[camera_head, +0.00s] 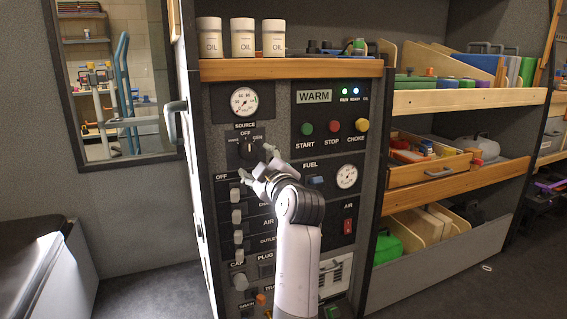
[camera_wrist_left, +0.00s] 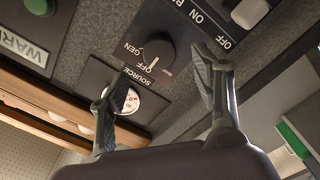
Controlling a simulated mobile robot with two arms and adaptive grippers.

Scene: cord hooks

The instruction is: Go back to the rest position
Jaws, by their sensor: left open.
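My left gripper (camera_head: 258,164) is open and empty in front of the control panel (camera_head: 275,105), just below and right of the black SOURCE knob (camera_head: 249,151). In the left wrist view, the open fingers (camera_wrist_left: 162,64) lie on either side of the knob (camera_wrist_left: 157,50) in the picture, with a gap to each. The knob's white mark appears to point at OFF. My right gripper is not in view.
Three white OIL bottles (camera_head: 242,38) stand on the wooden ledge (camera_head: 290,69) above the panel. A metal handle (camera_head: 173,118) sticks out at the panel's left side. White switches (camera_head: 236,216) line the panel's lower left. Loaded shelves (camera_head: 455,101) stand at the right.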

